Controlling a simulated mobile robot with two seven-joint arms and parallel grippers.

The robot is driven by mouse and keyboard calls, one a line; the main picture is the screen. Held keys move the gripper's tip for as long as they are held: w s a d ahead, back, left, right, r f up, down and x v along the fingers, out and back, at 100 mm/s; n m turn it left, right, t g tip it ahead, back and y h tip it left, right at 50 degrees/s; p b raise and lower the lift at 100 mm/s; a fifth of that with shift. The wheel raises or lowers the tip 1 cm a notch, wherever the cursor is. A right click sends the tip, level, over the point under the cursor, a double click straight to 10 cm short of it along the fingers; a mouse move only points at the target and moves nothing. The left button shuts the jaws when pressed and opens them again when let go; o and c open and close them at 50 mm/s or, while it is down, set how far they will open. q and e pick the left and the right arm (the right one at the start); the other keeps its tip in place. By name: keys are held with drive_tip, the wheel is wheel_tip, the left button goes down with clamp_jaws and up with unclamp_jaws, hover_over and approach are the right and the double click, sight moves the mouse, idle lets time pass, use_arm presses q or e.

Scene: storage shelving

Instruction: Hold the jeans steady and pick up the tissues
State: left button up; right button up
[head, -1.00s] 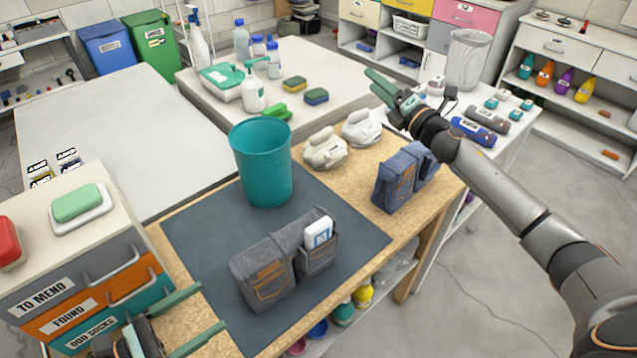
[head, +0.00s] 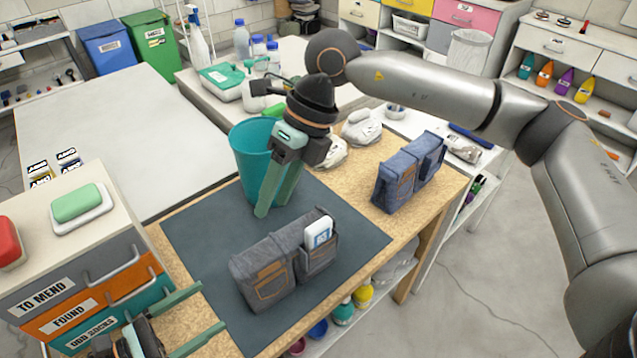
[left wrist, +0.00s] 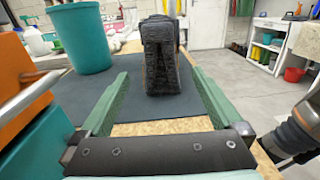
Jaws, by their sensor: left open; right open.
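Dark grey folded jeans (head: 268,272) stand on the dark mat (head: 195,235), and their end also shows ahead in the left wrist view (left wrist: 160,62). A white and blue pack of tissues (head: 318,233) sticks up from the pocket at the jeans' right end. My left gripper (head: 190,318) is open and empty at the table's near left corner, apart from the jeans, which lie beyond its fingers in the left wrist view. My right gripper (head: 272,208) is open and points down above the mat, behind the jeans and in front of the teal bin.
A teal bin (head: 250,150) stands at the mat's back edge. Blue folded jeans (head: 408,178) and white bundles (head: 362,128) stand on the table to the right. A drawer unit (head: 85,275) is close to my left gripper.

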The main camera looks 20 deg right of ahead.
sight(259, 274)
drive_tip(key=d+h, duration=0.1)
drive_tip(key=d, duration=0.1)
drive_tip(key=d+h, duration=0.1)
drive_tip(key=h, duration=0.1)
drive_tip(key=d+m+h, duration=0.1)
drive_tip(key=d, duration=0.1)
drive_tip(key=shift+s+d+t+h, duration=0.3)
drive_tip(key=shift+t, duration=0.1)
drive_tip(key=shift+d, duration=0.35)
use_arm(q)
drive_tip(key=shift+d, duration=0.25)
use_arm(e)
drive_tip(key=shift+d+h, duration=0.15)
drive_tip(key=shift+h, duration=0.15)
use_arm(q)
drive_tip(key=x, duration=1.2)
drive_tip(key=shift+w, duration=0.1)
drive_tip(key=shift+c, duration=0.2)
clamp_jaws()
